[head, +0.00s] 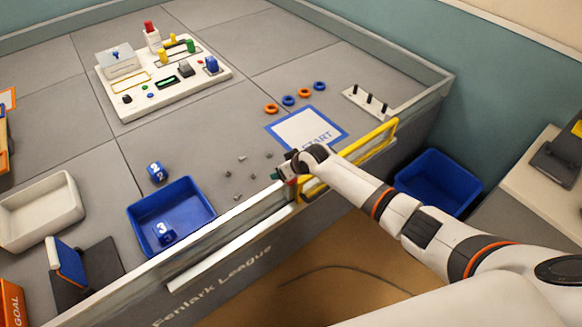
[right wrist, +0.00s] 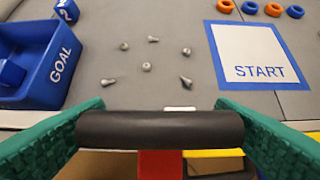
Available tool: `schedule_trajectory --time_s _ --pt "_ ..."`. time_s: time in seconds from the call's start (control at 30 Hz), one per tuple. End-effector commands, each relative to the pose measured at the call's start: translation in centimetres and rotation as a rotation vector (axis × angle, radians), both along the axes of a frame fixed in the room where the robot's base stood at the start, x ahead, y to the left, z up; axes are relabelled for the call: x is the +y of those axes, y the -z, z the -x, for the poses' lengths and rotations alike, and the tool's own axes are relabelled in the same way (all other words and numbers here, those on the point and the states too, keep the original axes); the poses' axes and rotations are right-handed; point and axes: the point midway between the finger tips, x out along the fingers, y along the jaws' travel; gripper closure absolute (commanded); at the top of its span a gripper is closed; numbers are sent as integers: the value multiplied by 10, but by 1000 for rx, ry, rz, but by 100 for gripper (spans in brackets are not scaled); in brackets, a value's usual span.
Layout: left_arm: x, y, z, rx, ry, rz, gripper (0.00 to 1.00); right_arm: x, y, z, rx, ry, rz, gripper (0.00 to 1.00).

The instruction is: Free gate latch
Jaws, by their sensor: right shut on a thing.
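The yellow gate (head: 378,136) stands in the near rim of the field table, in front of the START square. My right gripper (head: 281,172) is at the gate's left end. In the right wrist view its green finger pads are closed on the two ends of a black latch handle (right wrist: 160,130), which lies level across the jaws. A red latch stem (right wrist: 160,165) shows below the handle. The rest of the latch is hidden behind the handle and gripper. My left gripper is not in view.
Several grey screws (right wrist: 147,67) lie loose inside the rim. A blue GOAL bin (head: 171,208) holding a numbered cube is left of the gripper. The START square (head: 305,131) is clear. A blue crate (head: 437,183) stands outside, right of the gate.

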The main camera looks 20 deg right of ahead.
Motion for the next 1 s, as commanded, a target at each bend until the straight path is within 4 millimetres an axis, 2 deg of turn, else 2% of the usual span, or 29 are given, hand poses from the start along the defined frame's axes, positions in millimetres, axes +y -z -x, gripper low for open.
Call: schedule_trajectory --time_s 0.17,0.5,0.7,1.0 --pt "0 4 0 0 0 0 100 5 -2 -12 142 3 51 62" --pt "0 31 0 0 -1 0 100 8 2 -25 340 3 124 62" --pt "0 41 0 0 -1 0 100 9 1 -28 399 4 144 62" --pt "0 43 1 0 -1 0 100 10 -1 -28 423 1 152 62"
